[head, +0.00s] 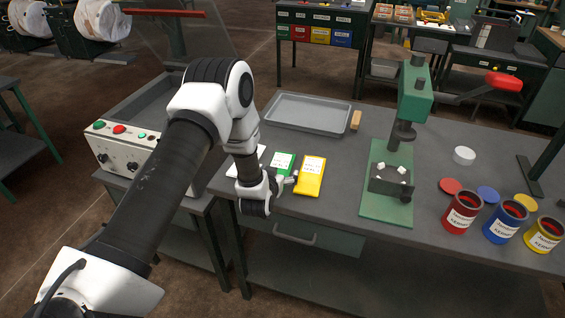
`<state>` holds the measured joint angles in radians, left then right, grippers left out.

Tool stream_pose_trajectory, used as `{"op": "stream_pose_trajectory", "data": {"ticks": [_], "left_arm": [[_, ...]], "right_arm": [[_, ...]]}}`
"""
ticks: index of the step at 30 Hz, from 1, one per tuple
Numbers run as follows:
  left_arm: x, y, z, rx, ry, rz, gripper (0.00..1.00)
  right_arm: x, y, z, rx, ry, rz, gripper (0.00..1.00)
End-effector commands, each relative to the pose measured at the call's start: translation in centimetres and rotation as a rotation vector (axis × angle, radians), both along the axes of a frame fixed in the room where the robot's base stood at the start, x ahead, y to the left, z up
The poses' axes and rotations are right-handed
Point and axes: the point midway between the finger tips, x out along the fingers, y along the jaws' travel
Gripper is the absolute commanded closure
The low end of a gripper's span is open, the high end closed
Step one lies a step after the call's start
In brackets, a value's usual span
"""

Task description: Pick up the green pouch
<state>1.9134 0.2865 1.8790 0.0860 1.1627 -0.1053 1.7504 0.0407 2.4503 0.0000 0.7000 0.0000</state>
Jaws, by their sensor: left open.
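The green pouch (283,161) lies flat on the dark workbench, with a white label on its face. It is just left of a yellow pouch (310,176). My left gripper (287,182) is open at the near end of the green pouch, and its fingers hide that lower end. I cannot tell whether the fingers touch the pouch. A white item (246,160) lies to the left, mostly hidden behind my left arm. My right gripper is not in view.
A grey tray (308,114) lies behind the pouches, with a small tan block (355,120) beside it. A green press (388,180) stands to the right. Red, blue and yellow cans (504,222) stand at the far right. A control box (122,145) is at left.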

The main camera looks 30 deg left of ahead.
Motion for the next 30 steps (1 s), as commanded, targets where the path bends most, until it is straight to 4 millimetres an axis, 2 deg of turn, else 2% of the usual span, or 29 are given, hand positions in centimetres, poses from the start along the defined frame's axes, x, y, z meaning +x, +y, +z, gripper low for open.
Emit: {"op": "stream_pose_trajectory", "data": {"ticks": [3,9,11,12,15,26,30], "left_arm": [[1.2,0.4,-0.4,0.0,-0.001,0.0,0.0],[1.3,0.4,-0.6,0.0,0.0,-0.001,0.0],[1.3,0.4,-0.6,0.0,0.0,-0.001,0.18],[1.3,0.4,-0.6,0.0,0.0,-0.001,0.32],[1.3,0.4,-0.6,0.0,0.0,-0.001,0.64],[1.3,0.4,-0.5,-0.001,0.0,-0.001,0.64],[1.4,0.4,0.4,-0.001,-0.002,0.001,0.64]], "right_arm": [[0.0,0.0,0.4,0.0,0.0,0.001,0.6],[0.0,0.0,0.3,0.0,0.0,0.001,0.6],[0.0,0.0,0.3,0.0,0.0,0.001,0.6],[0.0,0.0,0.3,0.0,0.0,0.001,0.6],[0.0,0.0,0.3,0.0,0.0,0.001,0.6],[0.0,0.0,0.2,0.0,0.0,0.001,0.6],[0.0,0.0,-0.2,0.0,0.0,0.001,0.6]]}}
